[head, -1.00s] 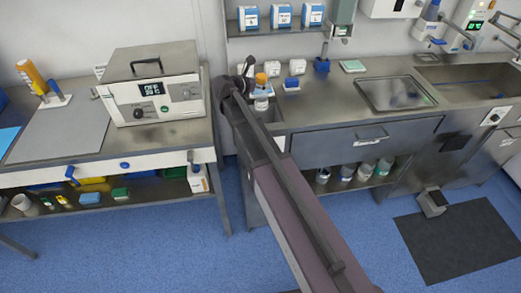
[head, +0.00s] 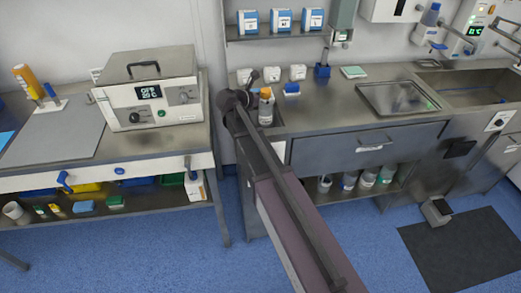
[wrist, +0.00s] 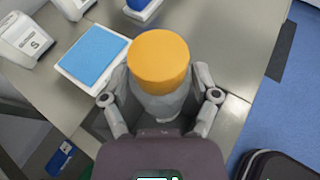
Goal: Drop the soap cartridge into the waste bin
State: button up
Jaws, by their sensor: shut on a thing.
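A bottle with an orange cap and a pale translucent body, which I take to be the soap cartridge, shows in the wrist view (wrist: 158,68) and the head view (head: 266,108). My gripper (wrist: 160,102) is shut on its body, one finger on each side, with the cap uppermost. In the head view my gripper (head: 242,98) is at the near left part of the sink counter, with the arm hiding part of it. I cannot tell whether the cartridge touches the counter. I cannot make out a waste bin for certain.
A blue pad on a white base (wrist: 92,55) lies just left of the cartridge. White boxes (head: 297,72) stand behind it. A steel sink counter (head: 335,115) extends right, and a grey heating unit (head: 150,92) stands on the left bench. A dark rimmed object (wrist: 278,165) is low right.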

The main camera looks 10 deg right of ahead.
aim_at(260, 110)
jog(key=shift+f+b, duration=2.85)
jog(key=shift+f, duration=0.05)
jog(key=o, duration=1.2)
jog(key=shift+c, duration=0.2)
jog(key=shift+r, duration=0.1)
notch_tip(260, 110, up, 6)
jog(key=p, duration=0.6)
jog(key=shift+r, duration=0.1)
jog(key=w+a+r+n+t+y+p, duration=0.1)
jog(key=a+r+p, duration=0.3)
jog(key=r+p, duration=0.7)
jog(key=w+a+r+n+t+y+p, duration=0.1)
jog(key=a+r+p, duration=0.3)
jog(key=r+p, duration=0.7)
jog(key=shift+a+r+n+t+p, duration=0.35)
jog(key=shift+n+p, duration=0.15)
jog(key=shift+p, duration=0.1)
